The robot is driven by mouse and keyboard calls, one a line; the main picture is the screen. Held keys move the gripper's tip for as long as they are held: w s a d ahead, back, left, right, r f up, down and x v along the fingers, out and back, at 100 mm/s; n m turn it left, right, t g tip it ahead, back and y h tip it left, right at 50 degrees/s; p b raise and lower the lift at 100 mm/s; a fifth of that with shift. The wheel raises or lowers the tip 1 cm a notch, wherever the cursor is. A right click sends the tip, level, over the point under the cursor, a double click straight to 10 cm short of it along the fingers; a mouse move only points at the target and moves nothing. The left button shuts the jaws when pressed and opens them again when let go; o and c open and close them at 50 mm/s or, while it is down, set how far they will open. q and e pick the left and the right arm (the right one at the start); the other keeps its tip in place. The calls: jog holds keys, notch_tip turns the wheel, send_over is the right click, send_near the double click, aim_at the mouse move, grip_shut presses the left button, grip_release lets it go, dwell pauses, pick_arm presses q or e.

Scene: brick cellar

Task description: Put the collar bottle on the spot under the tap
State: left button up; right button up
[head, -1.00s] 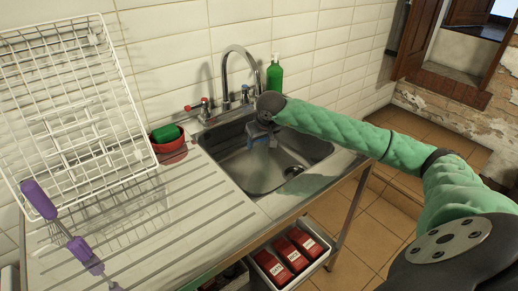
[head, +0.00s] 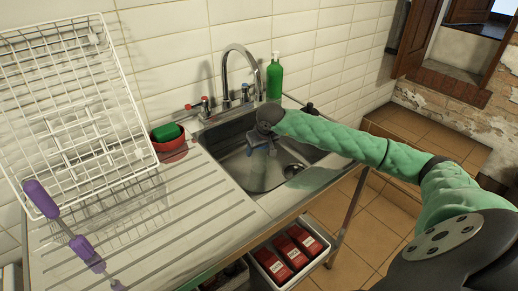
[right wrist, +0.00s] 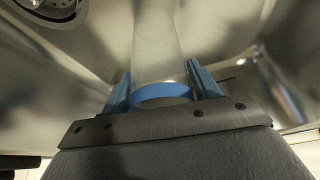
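The sink basin (head: 240,178) is set in the steel counter, with a curved chrome tap (head: 228,62) at its back. My right gripper (head: 262,148) reaches into the basin from the right, in front of the tap. In the right wrist view my right gripper (right wrist: 160,85) has its blue fingers on both sides of a clear bottle with a blue collar (right wrist: 162,92). The fingers appear to touch the collar. The bottle's clear body (right wrist: 158,45) extends away from the gripper. Its far end is unclear, and the bottle is hard to make out in the head view. My left gripper is not in view.
A green soap bottle (head: 274,78) stands behind the sink. A red bowl with a green sponge (head: 167,132) is left of the tap. A white wire rack (head: 75,110) and a purple-handled tool (head: 85,250) are at the left. The drain (head: 293,170) is at the basin's right.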

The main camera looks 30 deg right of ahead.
jog(key=shift+o, duration=0.9)
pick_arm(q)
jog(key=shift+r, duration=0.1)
pick_arm(e)
jog(key=shift+r, duration=0.1)
jog(key=shift+r, duration=0.15)
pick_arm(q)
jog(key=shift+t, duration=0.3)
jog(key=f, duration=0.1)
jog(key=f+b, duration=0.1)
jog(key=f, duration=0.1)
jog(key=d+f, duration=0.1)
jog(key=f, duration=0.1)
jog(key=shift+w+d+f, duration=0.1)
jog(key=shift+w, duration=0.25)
pick_arm(e)
jog(key=v, duration=1.1)
jog(key=shift+r, duration=0.35)
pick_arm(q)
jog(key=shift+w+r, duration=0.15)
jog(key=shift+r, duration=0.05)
pick_arm(e)
jog(key=shift+s, duration=0.15)
